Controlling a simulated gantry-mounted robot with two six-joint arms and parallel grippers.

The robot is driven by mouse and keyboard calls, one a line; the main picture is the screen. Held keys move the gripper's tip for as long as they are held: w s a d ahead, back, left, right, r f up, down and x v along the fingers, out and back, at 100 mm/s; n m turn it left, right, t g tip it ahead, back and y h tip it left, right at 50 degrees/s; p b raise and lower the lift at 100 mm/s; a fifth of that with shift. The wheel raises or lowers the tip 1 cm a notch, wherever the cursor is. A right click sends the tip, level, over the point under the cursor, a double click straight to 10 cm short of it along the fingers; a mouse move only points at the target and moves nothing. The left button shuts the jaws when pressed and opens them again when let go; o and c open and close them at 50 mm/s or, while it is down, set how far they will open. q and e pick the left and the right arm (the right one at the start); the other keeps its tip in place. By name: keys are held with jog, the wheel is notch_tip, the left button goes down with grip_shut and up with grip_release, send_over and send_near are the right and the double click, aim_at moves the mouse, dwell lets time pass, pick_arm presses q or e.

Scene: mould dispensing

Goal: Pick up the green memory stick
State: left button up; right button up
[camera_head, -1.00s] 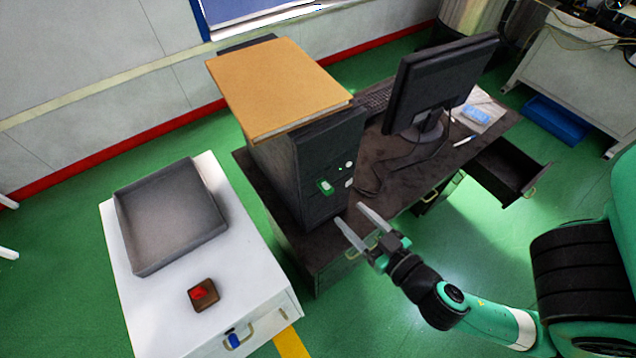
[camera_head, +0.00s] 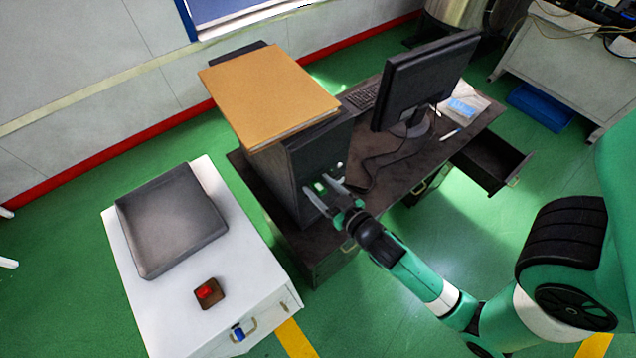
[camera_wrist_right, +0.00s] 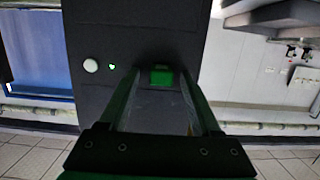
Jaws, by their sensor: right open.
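The green memory stick (camera_head: 320,187) sticks out of the front of the black computer tower (camera_head: 322,157). In the right wrist view the stick (camera_wrist_right: 161,76) shows between the far ends of the fingers, against the dark tower front. My right gripper (camera_head: 319,189) is open, with its fingers pointing at the tower front on either side of the stick. From these views I cannot tell whether the fingers touch the stick. My left gripper is not in view.
An orange folder (camera_head: 268,95) lies on top of the tower. The monitor (camera_head: 427,80) stands to its right on the dark desk (camera_head: 385,160). An open drawer (camera_head: 490,160) juts out at the right. A white cabinet (camera_head: 245,285) holds a grey tray (camera_head: 172,220) and a red button (camera_head: 207,291).

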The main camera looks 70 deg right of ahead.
grip_shut()
dwell(0.4)
